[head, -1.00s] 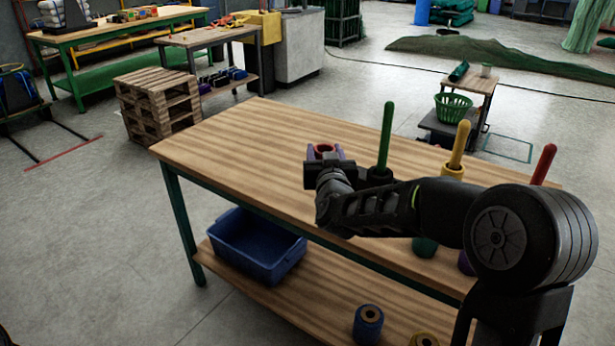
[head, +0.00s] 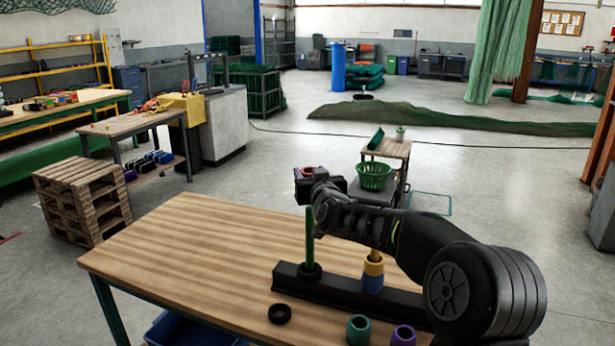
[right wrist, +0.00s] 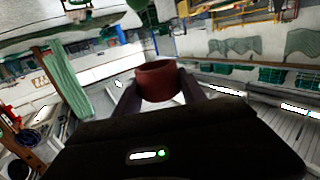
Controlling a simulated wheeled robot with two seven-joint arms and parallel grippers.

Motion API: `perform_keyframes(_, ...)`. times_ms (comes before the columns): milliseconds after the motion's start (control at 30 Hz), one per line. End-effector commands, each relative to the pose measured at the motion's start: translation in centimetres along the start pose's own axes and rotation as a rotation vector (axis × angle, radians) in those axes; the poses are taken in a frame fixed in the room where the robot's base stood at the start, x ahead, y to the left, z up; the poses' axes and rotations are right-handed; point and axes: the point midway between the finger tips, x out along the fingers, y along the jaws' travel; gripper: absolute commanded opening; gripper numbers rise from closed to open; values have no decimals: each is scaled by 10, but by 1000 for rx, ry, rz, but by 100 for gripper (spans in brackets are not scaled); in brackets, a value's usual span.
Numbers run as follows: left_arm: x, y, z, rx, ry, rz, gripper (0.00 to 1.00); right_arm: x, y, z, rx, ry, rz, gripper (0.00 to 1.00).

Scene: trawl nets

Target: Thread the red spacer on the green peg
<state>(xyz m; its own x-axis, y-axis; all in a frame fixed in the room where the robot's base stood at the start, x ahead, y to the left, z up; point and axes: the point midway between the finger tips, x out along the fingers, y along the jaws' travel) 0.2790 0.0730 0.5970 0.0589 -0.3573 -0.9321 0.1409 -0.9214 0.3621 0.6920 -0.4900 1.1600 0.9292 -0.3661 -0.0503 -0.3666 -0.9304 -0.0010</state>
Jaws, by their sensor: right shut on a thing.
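My right gripper (head: 306,172) is shut on the red spacer (head: 308,170). In the right wrist view the red spacer (right wrist: 157,82) sits between the two fingertips. In the head view the gripper appears above the top of the green peg (head: 309,240). The peg stands upright on a long black base (head: 345,292) and has a black collar at its foot. The wrist partly covers the peg's upper end, so I cannot tell whether the spacer lines up with it. The spacer is clear of the peg's visible shaft. My left gripper is not in view.
A yellow spacer (head: 373,266) sits above a blue spacer (head: 372,284) on another peg, partly behind my arm. A black ring (head: 280,313), a teal spacer (head: 358,330) and a purple spacer (head: 403,336) stand in front of the base. The table's left side (head: 190,250) is clear.

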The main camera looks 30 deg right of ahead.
Motion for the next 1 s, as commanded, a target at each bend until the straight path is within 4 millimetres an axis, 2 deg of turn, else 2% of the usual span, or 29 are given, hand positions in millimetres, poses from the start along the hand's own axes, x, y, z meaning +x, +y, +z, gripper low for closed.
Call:
perform_keyframes(367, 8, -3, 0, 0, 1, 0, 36, 0, 0, 11, 0, 0, 0, 8)
perform_keyframes(1000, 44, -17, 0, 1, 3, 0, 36, 3, 0, 59, 0, 1, 0, 8)
